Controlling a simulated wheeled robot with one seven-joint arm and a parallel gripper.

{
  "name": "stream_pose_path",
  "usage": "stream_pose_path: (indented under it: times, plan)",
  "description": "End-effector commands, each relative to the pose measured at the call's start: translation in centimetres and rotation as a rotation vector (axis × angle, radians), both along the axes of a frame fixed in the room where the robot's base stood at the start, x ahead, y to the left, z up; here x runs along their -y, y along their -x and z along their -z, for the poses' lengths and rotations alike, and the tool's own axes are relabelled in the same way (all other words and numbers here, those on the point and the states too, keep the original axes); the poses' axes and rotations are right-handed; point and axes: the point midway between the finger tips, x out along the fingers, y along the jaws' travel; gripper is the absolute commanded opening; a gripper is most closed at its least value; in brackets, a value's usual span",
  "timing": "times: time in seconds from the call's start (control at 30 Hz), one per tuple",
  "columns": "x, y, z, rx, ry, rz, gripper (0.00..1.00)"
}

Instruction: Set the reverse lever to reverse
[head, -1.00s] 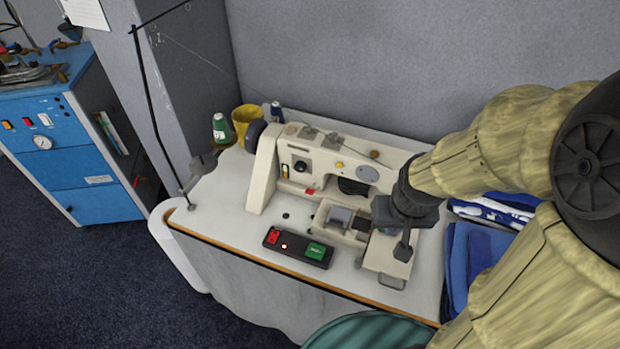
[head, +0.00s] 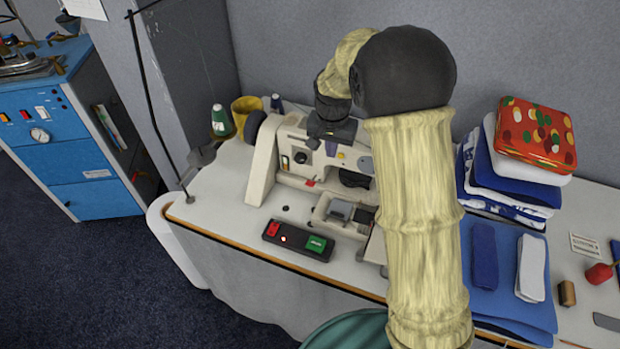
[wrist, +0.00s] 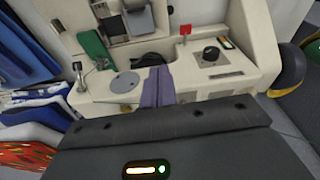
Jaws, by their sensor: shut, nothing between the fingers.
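A cream sewing machine (head: 262,165) stands on the long table, partly hidden behind my arm. A small red lever (head: 311,183), which looks like the reverse lever, sticks out low on its front, below the black dial (head: 301,157). In the wrist view the red lever (wrist: 185,30) and dial (wrist: 210,54) show beyond my fingers and to their right. My gripper (head: 333,149) is shut and empty over the machine's upper body, above and right of the lever in the head view. Its purple-grey fingers (wrist: 158,87) are together and apart from the lever.
A black switch box (head: 298,240) with red and green buttons lies in front of the machine. A yellow cup (head: 245,112) and green thread cone (head: 220,120) stand behind left. Folded cloths (head: 500,195) with a red patterned tin (head: 536,135) are at right. A grey wall is behind.

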Motion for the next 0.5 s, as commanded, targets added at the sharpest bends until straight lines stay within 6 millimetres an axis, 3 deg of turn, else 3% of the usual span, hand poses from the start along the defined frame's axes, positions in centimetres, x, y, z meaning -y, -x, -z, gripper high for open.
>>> stream_pose_path:
  times: [0.03,0.2,0.5]
  plan:
    - [-1.8,-1.4,1.1,-0.002,0.006,0.010,0.00]
    - [-5.1,-3.9,2.5,0.000,0.018,0.059,0.00]
    - [-5.8,-4.4,2.6,0.001,0.019,0.071,0.00]
